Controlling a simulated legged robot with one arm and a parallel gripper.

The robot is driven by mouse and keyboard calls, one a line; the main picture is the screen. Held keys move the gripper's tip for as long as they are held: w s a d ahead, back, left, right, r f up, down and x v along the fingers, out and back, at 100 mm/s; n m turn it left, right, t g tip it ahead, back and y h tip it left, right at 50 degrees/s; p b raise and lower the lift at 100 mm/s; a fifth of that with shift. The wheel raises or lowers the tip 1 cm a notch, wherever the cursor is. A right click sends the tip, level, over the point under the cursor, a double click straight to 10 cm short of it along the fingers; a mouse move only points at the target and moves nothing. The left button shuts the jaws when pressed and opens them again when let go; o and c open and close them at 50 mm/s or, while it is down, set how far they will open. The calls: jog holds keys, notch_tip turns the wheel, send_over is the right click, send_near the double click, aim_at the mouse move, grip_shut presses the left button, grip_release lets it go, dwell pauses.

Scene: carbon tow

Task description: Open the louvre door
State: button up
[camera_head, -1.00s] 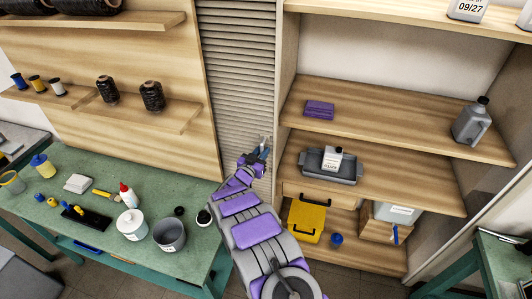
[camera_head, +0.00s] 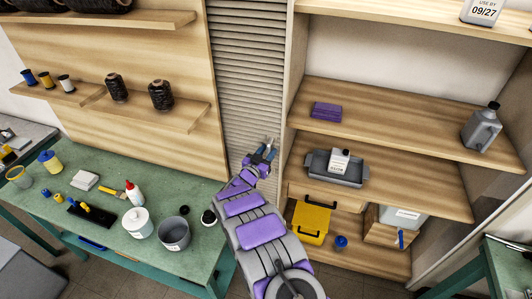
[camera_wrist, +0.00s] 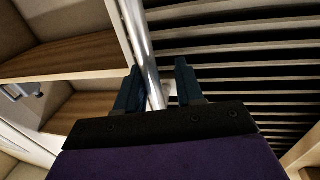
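The louvre door (camera_head: 243,75) is a tall beige slatted panel between the wooden wall board and the open shelves. It looks closed. In the wrist view its slats (camera_wrist: 260,60) fill the right side. A pale vertical bar handle (camera_wrist: 138,30) runs down along the door's edge. My gripper (camera_head: 267,150) is in front of the door, near its right edge. In the wrist view my gripper (camera_wrist: 160,78) has its two dark blue fingers apart, with the bar passing between them. A gap shows beside the bar; I cannot tell whether either finger touches it.
The open shelves (camera_head: 390,110) stand just right of the door, holding a grey tray (camera_head: 318,168), a yellow box (camera_head: 311,222) and a grey jug (camera_head: 481,128). A green bench (camera_head: 70,215) with pots and bottles is at lower left. Some floor shows below the shelves.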

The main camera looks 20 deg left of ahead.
jog(key=s+a, duration=0.2)
jog(key=s, duration=1.5)
